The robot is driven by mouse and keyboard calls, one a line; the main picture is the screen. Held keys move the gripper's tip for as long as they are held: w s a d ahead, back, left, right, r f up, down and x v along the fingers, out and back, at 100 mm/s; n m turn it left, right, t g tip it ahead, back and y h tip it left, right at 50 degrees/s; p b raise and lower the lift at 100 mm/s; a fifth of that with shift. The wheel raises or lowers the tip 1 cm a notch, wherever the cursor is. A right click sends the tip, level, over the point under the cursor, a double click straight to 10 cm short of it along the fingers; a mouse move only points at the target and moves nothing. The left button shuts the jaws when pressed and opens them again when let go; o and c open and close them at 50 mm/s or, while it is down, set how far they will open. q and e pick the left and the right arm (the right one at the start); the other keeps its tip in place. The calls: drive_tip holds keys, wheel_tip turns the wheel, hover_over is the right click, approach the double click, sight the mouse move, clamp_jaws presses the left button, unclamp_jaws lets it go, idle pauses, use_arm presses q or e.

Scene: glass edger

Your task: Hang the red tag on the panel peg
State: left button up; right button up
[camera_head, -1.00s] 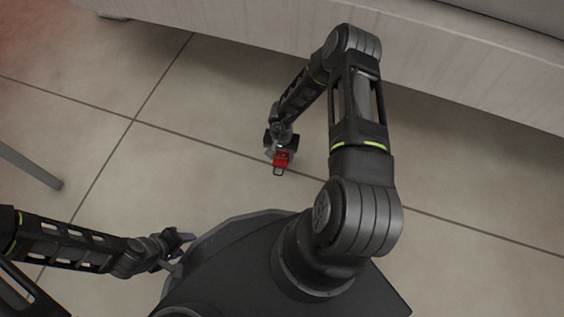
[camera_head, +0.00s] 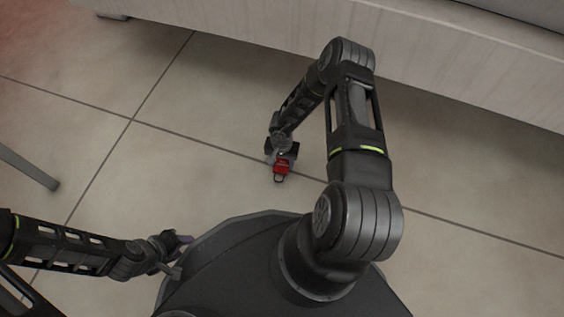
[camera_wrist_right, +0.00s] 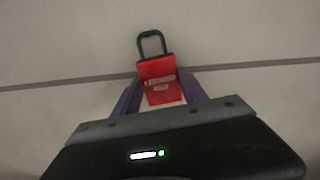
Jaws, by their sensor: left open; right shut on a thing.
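The red tag (camera_head: 281,167) is held by my right gripper (camera_head: 279,158) above the tiled floor, in the middle of the head view. In the right wrist view the red tag (camera_wrist_right: 159,82) sits between the two fingers of my right gripper (camera_wrist_right: 163,92), with its dark loop (camera_wrist_right: 151,43) pointing away from the wrist. Pale print shows on its face. My left gripper (camera_head: 186,255) is open and empty at the lower left, beside my own base. The panel peg is not seen in these views.
A long pale wood-fronted unit (camera_head: 300,45) runs across the top of the head view. A grey metal leg (camera_head: 30,168) stands at the left edge. The tiled floor (camera_head: 200,130) between them is clear.

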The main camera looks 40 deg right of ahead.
sight(281, 163)
drive_tip(key=shift+f, duration=0.25)
drive_tip(key=o, duration=1.4)
drive_tip(key=shift+r, duration=0.1)
drive_tip(key=shift+c, duration=0.2)
drive_tip(key=r+p, duration=0.1)
drive_tip(key=r, duration=0.1)
drive_tip(key=r+p, duration=0.2)
drive_tip(key=r, duration=0.1)
drive_tip(key=r+p, duration=0.1)
drive_tip(key=r, duration=0.1)
drive_tip(key=shift+w+r, duration=0.3)
drive_tip(key=shift+r, duration=0.1)
